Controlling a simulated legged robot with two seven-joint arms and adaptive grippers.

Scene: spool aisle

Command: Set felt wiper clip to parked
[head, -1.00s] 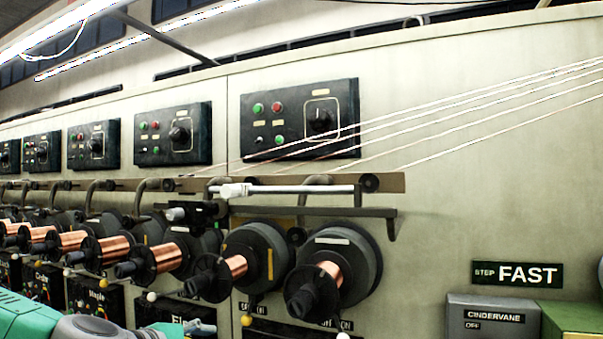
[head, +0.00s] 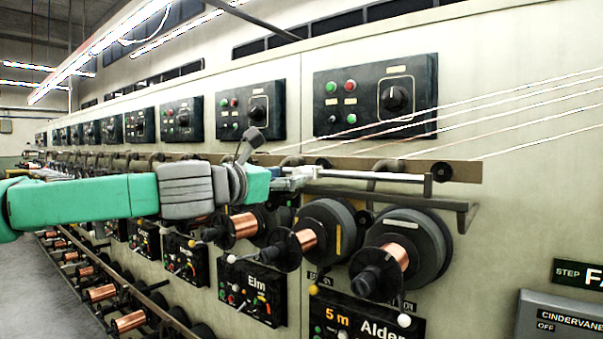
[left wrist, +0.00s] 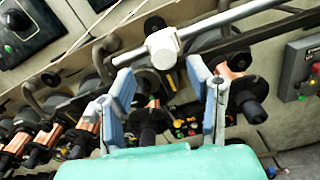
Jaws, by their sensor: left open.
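The felt wiper clip is a white block (left wrist: 163,47) on a pale rod in the left wrist view. In the head view the pale rod (head: 375,176) runs along the bracket above the spools. The clip is at or near the rod's left end there, mostly hidden by my gripper. My left gripper (head: 298,178) is just left of the rod. In the left wrist view my left gripper (left wrist: 168,92) has its two blue-grey fingers apart and empty. The clip lies beyond the fingertips, between their lines, not visibly touched. My right gripper is not in view.
Copper spools (head: 397,256) on dark flanges sit below the rod. A dark bracket bar (head: 400,198) runs under it. Several pale wires (head: 520,105) slant up to the right. Control panels (head: 375,95) line the wall. A grey box (head: 560,318) is at lower right.

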